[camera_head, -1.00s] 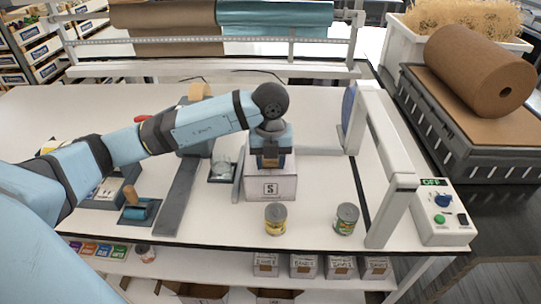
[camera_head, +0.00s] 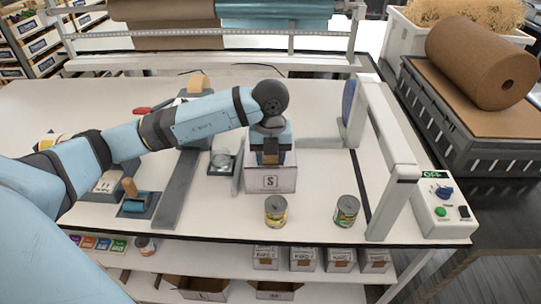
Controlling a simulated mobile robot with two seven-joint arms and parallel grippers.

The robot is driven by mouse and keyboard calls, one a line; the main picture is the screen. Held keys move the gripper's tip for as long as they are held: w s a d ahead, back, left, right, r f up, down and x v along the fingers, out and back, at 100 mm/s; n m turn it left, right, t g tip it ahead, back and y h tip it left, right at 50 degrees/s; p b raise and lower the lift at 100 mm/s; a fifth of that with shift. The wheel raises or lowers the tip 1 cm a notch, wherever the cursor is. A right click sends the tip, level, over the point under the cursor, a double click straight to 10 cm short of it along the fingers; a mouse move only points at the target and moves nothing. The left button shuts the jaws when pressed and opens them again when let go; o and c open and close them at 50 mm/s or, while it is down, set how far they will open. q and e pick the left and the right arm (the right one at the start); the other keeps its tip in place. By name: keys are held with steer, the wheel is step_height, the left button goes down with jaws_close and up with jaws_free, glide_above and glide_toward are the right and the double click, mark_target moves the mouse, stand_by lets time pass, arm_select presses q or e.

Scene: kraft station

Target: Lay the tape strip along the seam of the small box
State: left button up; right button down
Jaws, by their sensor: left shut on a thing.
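The small box (camera_head: 270,180) is a white box marked S on its front, standing on the table under my left gripper. My left gripper (camera_head: 270,160) points down at the box's top and is shut on a brown strip, which I take as the tape strip (camera_head: 270,157). The strip shows only as a small patch between the fingers, at or just above the box top. The gripper and wrist hide most of the box top and its seam. I cannot tell whether the strip touches the box. My right gripper is not in view.
Two cans (camera_head: 276,211) and (camera_head: 346,211) stand in front of the box. A grey frame (camera_head: 390,150) stands to its right, by a control box (camera_head: 440,210) reading OFF.

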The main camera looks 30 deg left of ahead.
arm_select(q)
steer(key=shift+f+b, duration=0.4)
steer(key=shift+f, duration=0.05)
stand_by(0.4)
steer(key=o, duration=1)
steer(key=shift+r, duration=0.1)
steer(key=shift+r+p, duration=0.4)
steer(key=shift+r, duration=0.05)
step_height(320, 180, up, 4)
steer(key=shift+f+p, duration=0.25)
steer(key=shift+p, duration=0.7)
